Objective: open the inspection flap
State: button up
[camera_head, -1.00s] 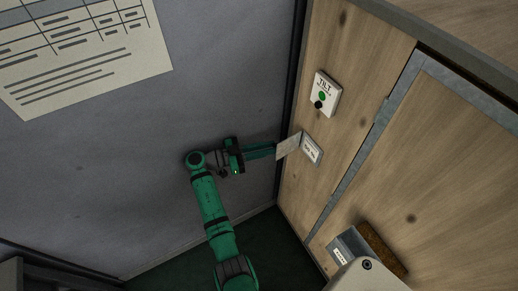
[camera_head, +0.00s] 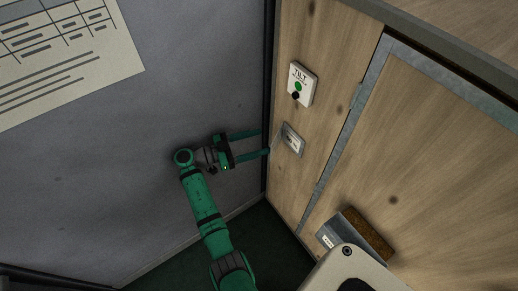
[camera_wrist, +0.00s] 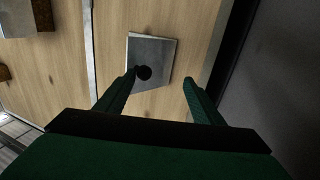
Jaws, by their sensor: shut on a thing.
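A small metal-framed plate (camera_head: 292,140) with dark marks sits on the wood panel below the TILT box. I take it to be the inspection flap. In the wrist view it shows as a grey plate (camera_wrist: 160,50) with a dark round spot near its lower left, ahead of my fingers. My gripper (camera_head: 262,143) faces it from the left. In the wrist view its two green fingers (camera_wrist: 160,82) stand wide apart, with no thing clearly held between them. The left fingertip overlaps the plate's lower left. I cannot tell whether it touches, or how far the flap stands open.
The TILT box (camera_head: 301,85), with a green and a black button, is above the plate. A metal-edged door (camera_head: 430,120) is to the right. A brown block with a grey holder (camera_head: 360,235) is lower right. A grey wall (camera_head: 110,150) with a paper chart is close on the left.

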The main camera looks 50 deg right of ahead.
jog(key=s+a+r, duration=0.1)
jog(key=r, duration=0.1)
jog(key=s+a+r, duration=0.1)
jog(key=r, duration=0.2)
jog(key=s+a+r, duration=0.1)
jog(key=r, duration=0.2)
jog(key=shift+s, duration=0.25)
jog(key=shift+c, duration=1)
jog(key=s+a+r, duration=0.4)
jog(key=s+a, duration=0.2)
jog(key=s, duration=0.1)
jog(key=shift+s+r, duration=0.15)
jog(key=shift+r, duration=0.1)
jog(key=shift+c, duration=0.6)
